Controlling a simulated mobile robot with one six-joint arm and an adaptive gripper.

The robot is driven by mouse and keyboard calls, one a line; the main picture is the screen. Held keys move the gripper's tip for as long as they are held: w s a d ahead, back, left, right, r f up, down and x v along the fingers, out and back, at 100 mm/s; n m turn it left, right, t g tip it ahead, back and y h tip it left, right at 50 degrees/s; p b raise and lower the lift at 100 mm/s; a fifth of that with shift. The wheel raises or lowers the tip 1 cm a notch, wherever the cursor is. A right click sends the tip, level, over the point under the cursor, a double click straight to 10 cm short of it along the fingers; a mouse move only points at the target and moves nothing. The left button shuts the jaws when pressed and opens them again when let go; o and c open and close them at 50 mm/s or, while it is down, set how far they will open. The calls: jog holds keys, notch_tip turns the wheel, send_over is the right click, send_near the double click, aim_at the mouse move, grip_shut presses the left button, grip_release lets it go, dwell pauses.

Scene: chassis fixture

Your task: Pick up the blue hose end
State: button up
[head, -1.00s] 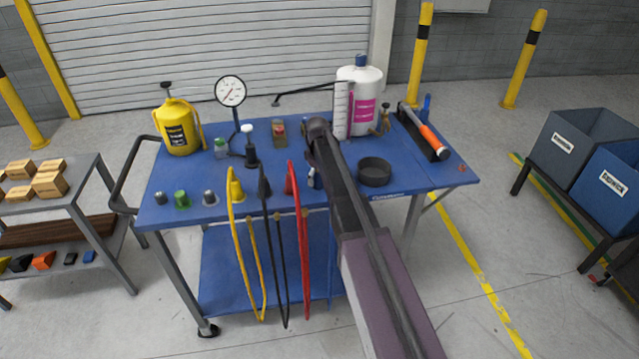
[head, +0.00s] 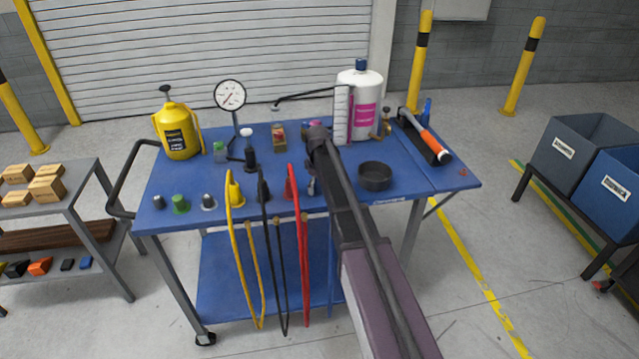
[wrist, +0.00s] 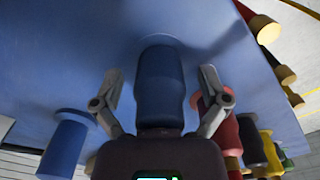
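The blue hose end (wrist: 160,85) stands upright from the blue cart top in the middle of the wrist view. My gripper (wrist: 160,76) is open, with one finger on each side of it and a visible gap on both sides. In the head view my gripper (head: 316,160) is over the front part of the cart, and my arm largely hides the hose end there. Another blue cylinder (wrist: 63,145) stands to the left in the wrist view. A red hose end (wrist: 222,125) stands close by the right finger.
The blue cart (head: 410,180) also bears black (head: 262,186) and yellow (head: 235,190) hose ends, a dark round dish (head: 375,177), a white bottle (head: 360,95), a gauge (head: 230,95) and a hammer (head: 428,138). Hoses hang off the front edge.

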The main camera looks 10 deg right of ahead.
grip_shut()
jog(key=shift+r, duration=0.15)
notch_tip(320, 180, up, 3)
jog(key=p, duration=0.3)
jog(key=shift+r+p, duration=0.15)
jog(key=shift+p, duration=0.15)
jog(key=s+r+p, duration=0.1)
jog(key=s, duration=1.5)
jog(key=shift+a+r, duration=0.2)
jog(key=shift+a, duration=0.05)
jog(key=shift+s, duration=0.15)
